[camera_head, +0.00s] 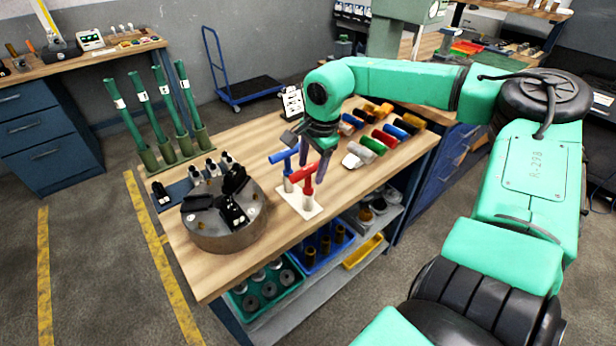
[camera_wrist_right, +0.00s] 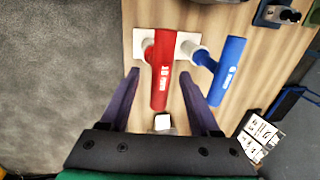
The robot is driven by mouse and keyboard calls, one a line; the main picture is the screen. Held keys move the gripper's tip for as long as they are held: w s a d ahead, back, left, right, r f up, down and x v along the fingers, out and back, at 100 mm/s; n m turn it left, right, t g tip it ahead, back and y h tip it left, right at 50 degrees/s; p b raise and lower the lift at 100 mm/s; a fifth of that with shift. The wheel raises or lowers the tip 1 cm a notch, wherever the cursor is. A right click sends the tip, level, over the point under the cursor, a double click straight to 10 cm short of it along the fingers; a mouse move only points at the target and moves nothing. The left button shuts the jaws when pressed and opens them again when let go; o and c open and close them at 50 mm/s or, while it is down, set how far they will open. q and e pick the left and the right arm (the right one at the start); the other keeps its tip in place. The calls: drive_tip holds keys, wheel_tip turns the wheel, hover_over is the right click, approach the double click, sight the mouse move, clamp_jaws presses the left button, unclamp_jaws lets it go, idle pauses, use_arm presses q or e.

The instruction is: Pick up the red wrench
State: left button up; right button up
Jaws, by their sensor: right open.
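The red wrench (camera_head: 307,178) is a T-shaped tool standing upright in a white stand (camera_head: 300,203) on the wooden bench. In the right wrist view the red wrench (camera_wrist_right: 163,70) lies between the open fingers, nearer the left finger, with a gap on each side. A blue wrench (camera_head: 284,157) stands beside it in the same stand; in the right wrist view it (camera_wrist_right: 228,72) is to the right, close to the right finger. My right gripper (camera_head: 320,158) is open and empty, above and just behind the wrenches. My left gripper is not in view.
A round metal chuck (camera_head: 223,222) with black jaws sits left of the stand. Several coloured cylinders (camera_head: 385,134) lie to the right. A white printed card stand (camera_head: 291,101) is behind. Shelves with trays (camera_head: 268,290) are below the bench top.

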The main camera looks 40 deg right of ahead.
clamp_jaws()
idle(1.4)
